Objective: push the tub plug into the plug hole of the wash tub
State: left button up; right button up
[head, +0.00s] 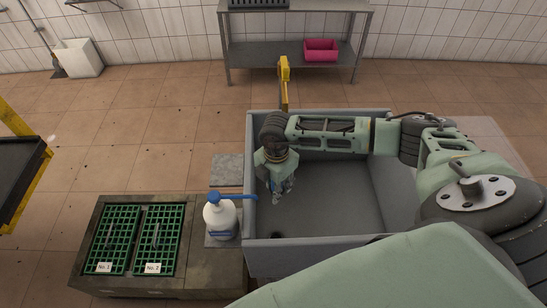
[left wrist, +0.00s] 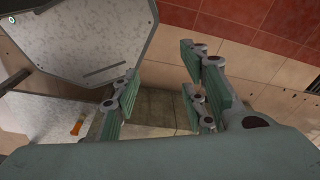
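The grey wash tub (head: 318,241) stands in front of me, its inside floor largely bare. A small dark round spot (head: 277,235) shows low at the tub's front left; I cannot tell whether it is the plug hole or the plug. My right arm reaches in from the right, and my right gripper (head: 278,188) points down inside the tub's left part, behind the dark spot. Its fingers are small and partly hidden, so I cannot tell if they hold anything. My left gripper (left wrist: 162,100) is open and empty in the left wrist view, away from the tub.
A white bottle with a blue pump (head: 221,215) stands against the tub's left side. Green grates (head: 110,240) lie on a low block at the left. A yellow post (head: 284,75) rises behind the tub. A shelf with a pink bin (head: 321,49) stands at the back wall.

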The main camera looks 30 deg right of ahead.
jog(key=shift+s+f, duration=0.2)
jog(key=shift+f, duration=0.95)
jog(key=shift+w+f, duration=0.1)
jog(key=shift+f, duration=0.65)
notch_tip(320, 180, down, 32)
jog(key=b, duration=2.6)
jog(key=shift+f, duration=0.15)
pick_arm(q)
notch_tip(320, 180, down, 26)
jog(key=s, duration=0.1)
jog(key=shift+s, duration=0.1)
pick_arm(e)
jog(key=shift+r, duration=0.2)
